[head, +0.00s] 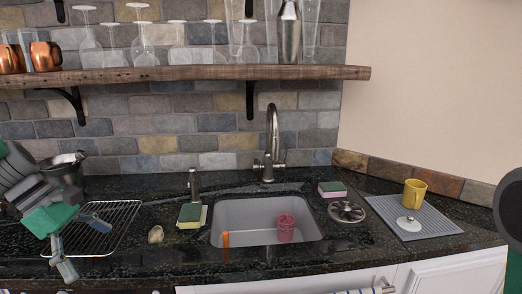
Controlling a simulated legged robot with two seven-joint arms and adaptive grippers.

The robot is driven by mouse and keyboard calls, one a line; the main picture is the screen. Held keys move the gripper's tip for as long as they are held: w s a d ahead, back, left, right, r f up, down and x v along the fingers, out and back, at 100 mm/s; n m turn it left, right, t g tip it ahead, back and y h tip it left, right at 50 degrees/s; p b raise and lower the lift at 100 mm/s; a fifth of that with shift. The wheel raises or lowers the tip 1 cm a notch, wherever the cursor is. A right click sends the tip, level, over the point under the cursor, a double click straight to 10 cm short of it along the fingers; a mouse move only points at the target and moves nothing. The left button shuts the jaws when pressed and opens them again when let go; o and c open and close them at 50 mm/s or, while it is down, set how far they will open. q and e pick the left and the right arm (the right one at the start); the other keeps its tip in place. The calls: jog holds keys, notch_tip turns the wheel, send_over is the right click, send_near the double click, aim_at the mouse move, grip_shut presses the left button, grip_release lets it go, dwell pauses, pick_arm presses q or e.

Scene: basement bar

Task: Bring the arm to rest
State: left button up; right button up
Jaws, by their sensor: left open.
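My left gripper (87,248) is at the left of the head view, with its grey fingers spread open and nothing between them. Part of my right arm shows at the right edge, dark and green. Its gripper is outside the view.
The black counter (350,245) holds a sink (245,213) with a pink cup (286,228), sponges (191,214), a strainer (346,212), and a grey mat (445,222) with a yellow mug (414,193). A wooden shelf (215,72) with glasses hangs above.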

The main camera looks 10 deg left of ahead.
pick_arm(q)
jog(key=s+d+f+m+g+y+b, duration=0.1)
jog(key=s+d+f+m+y, duration=0.15)
jog(key=s+f+m, duration=0.65)
jog(key=d+f+m+g+y+b, duration=0.15)
jog(key=f+y, duration=0.25)
jog(key=f, duration=1.1)
jog(key=s+d+f+m+t+b, duration=0.1)
jog(key=s+d+f+m+b, duration=0.1)
jog(key=s+d+f+m, duration=0.7)
jog(key=s+f+m, duration=0.1)
jog(key=s+m, duration=0.1)
jog(key=shift+s+d+m+h, duration=0.3)
jog(key=shift+s+m+h, duration=0.05)
pick_arm(e)
jog(key=f, duration=0.4)
jog(key=shift+s+d+f, duration=0.1)
jog(key=shift+s+f, duration=0.2)
jog(key=shift+s, duration=0.05)
pick_arm(q)
jog(key=shift+a+f, duration=0.1)
jog(key=shift+w, duration=0.15)
